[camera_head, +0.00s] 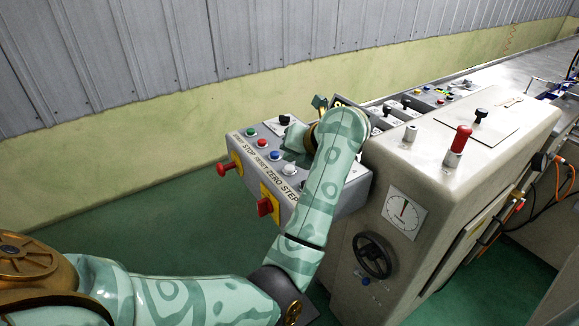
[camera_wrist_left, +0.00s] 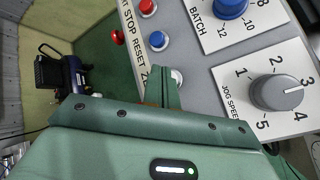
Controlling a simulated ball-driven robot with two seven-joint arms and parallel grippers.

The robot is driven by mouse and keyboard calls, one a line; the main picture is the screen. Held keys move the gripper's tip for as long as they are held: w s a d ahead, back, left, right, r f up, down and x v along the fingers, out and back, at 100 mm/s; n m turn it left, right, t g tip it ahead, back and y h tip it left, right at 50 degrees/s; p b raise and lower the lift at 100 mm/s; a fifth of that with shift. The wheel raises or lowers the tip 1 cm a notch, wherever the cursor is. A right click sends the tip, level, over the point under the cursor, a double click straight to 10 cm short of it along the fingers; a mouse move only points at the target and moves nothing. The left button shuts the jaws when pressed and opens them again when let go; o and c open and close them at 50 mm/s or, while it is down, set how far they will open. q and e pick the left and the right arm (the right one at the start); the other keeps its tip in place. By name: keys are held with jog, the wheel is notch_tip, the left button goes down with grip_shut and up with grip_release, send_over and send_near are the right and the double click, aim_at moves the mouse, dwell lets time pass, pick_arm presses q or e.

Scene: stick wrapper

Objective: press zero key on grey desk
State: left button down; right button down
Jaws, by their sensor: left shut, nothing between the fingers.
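The grey desk (camera_head: 345,197) is a sloped control panel with a row of round keys printed START, STOP, RESET, ZERO, STEP. The zero key (camera_head: 289,169) is the white one after the blue reset key (camera_head: 275,156). In the left wrist view the white zero key (camera_wrist_left: 178,77) is partly hidden behind my fingers. My left gripper (camera_head: 294,143) is over the panel, shut and empty. In the left wrist view its fingertips (camera_wrist_left: 163,72) overlap the near side of the zero key. I cannot tell whether they touch it. My right gripper is not in view.
A red stop key (camera_head: 262,142) and two red knobs, one on the panel's left end (camera_head: 228,168) and one on its front (camera_head: 265,206), are close by. A jog speed dial (camera_wrist_left: 277,90) and a blue batch knob (camera_wrist_left: 230,8) stand beside the keys. The beige machine (camera_head: 420,165) rises at right.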

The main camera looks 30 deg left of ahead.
aim_at(292, 170)
pick_arm(q)
jog(key=shift+f, duration=0.1)
dwell(0.7)
jog(key=shift+f, duration=0.35)
jog(key=shift+f+b, duration=0.45)
dwell(0.7)
jog(key=shift+r, duration=0.15)
jog(key=shift+r+p, duration=0.75)
jog(key=shift+r, duration=0.05)
notch_tip(292, 170, up, 5)
jog(key=p, duration=0.4)
jog(key=shift+f, duration=0.1)
